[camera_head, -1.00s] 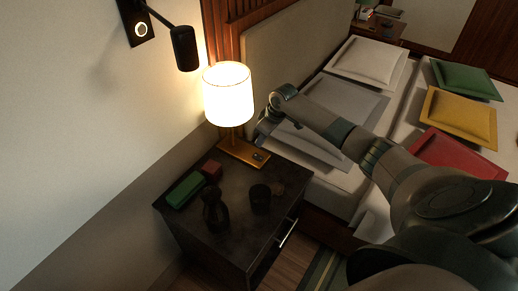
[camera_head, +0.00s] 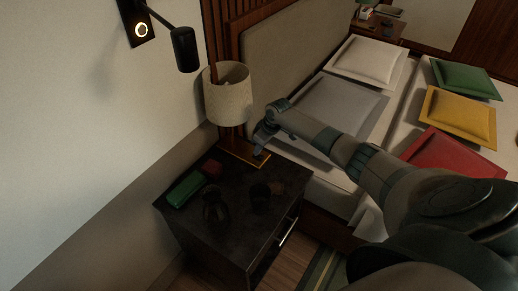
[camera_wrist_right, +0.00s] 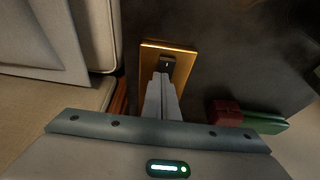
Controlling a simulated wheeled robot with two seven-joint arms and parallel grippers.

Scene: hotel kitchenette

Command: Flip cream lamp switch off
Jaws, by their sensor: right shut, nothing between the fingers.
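The cream lamp (camera_head: 229,98) stands on the dark nightstand (camera_head: 238,232) against the wall, and its shade is unlit. Its brass base (camera_head: 232,147) carries a small dark switch (camera_wrist_right: 167,66), seen in the right wrist view near the far end of the brass plate (camera_wrist_right: 181,52). My right gripper (camera_head: 259,153) is shut and empty, pointing down at the base. In the wrist view its fingertips (camera_wrist_right: 162,77) are right at the switch and cover part of it; I cannot tell whether they touch. My left gripper is not in view.
A green box (camera_head: 186,190) and a red box (camera_head: 212,168) lie on the nightstand's left side. A black wall lamp (camera_head: 184,48) hangs above. The bed with pillows (camera_head: 341,108) is to the right.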

